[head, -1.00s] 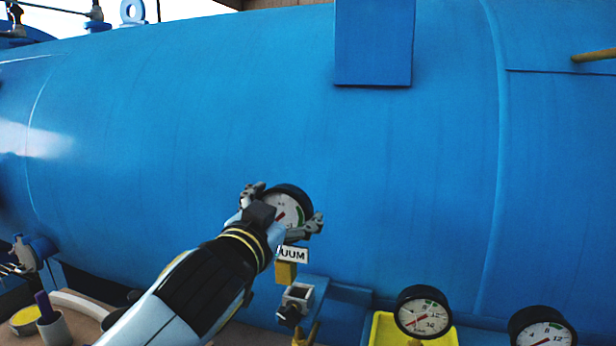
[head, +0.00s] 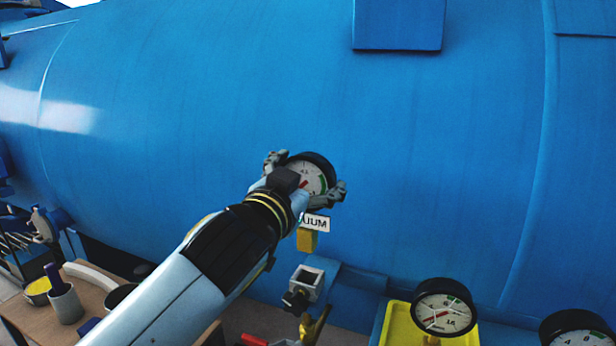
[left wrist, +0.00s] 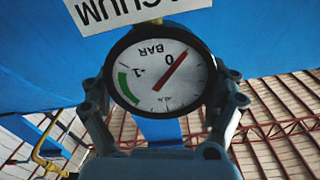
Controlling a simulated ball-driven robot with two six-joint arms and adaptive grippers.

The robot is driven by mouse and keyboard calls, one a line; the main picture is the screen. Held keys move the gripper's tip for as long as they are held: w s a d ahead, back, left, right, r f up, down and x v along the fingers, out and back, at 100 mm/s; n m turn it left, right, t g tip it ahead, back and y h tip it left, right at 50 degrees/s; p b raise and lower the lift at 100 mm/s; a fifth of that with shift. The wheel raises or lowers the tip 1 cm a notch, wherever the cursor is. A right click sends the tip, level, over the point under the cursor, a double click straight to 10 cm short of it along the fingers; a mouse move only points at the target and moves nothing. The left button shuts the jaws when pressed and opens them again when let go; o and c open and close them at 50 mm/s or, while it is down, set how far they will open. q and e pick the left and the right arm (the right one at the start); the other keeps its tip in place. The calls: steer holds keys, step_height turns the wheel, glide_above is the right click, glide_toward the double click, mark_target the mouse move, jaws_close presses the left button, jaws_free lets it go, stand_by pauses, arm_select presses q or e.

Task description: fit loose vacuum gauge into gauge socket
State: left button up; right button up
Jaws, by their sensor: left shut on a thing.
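The vacuum gauge (head: 322,165) is a round black-rimmed dial with a white face, a tag ending in "UUM" and a square brass stem (head: 307,241) below. My left gripper (head: 307,176) is shut on it, fingers at both sides of the rim. In the left wrist view the gauge (left wrist: 160,70) appears upside down, its red needle near 0 BAR. A grey square open-topped fitting (head: 307,280), seemingly the gauge socket, stands on a blue bracket. The stem hangs above it with a visible gap. My right gripper is not in view.
The big blue vessel (head: 200,120) fills the background. A yellow tray (head: 400,325) with another gauge (head: 445,312) is right of the fitting, and a further gauge (head: 580,333) is at the lower right edge. A table (head: 95,300) with a cup (head: 66,304) is lower left.

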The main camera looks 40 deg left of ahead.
arm_select(q)
step_height(320, 180, down, 4)
steer(key=b, duration=0.3)
steer(key=shift+r, duration=0.15)
steer(key=shift+f+b, duration=0.3)
steer(key=shift+b, duration=0.1)
steer(key=shift+f+b, duration=0.3)
steer(key=shift+s, duration=0.1)
stand_by(0.7)
